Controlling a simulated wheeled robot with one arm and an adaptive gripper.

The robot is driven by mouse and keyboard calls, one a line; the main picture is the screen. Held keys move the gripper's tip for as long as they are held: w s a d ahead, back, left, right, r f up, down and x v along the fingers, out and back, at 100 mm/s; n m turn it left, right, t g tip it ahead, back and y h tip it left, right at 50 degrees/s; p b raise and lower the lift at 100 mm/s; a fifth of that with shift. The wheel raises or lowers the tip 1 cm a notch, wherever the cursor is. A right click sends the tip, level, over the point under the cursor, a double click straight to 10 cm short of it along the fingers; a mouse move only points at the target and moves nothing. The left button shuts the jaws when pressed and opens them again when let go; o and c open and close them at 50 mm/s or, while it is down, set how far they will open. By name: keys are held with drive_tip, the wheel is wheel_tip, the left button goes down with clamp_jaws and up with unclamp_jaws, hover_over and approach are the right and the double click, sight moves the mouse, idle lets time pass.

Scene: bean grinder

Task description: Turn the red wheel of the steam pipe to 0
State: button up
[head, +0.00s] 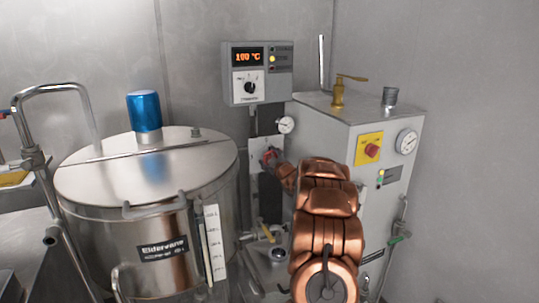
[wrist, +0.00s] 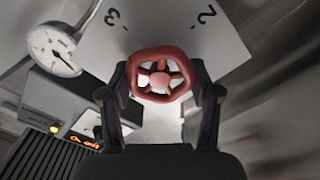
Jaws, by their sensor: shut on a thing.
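The red wheel (wrist: 160,60) of the steam pipe sits between the two fingers of my gripper (wrist: 163,88) in the wrist view. The fingers are shut on its rim from both sides. Behind it is a pale plate (wrist: 150,25) with a 3 at its left and a 2 at its right. Any other marks on it are hidden or out of view. In the head view, the red wheel (head: 268,156) shows small beside the tank, and my gripper (head: 276,166) reaches it, partly hidden by my copper arm.
A steel tank (head: 100,190) with a blue cap (head: 144,112) stands at the left. A control box (head: 258,72) reads 100 °C above the wheel. A gauge (head: 286,124) is close to my gripper. A grey cabinet (head: 335,116) stands close behind my arm.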

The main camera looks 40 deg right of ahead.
drive_tip(key=shift+d, duration=0.1)
idle(0.3)
drive_tip(key=o, duration=1.1)
drive_tip(key=shift+o, duration=0.2)
drive_tip(key=v, duration=1.2)
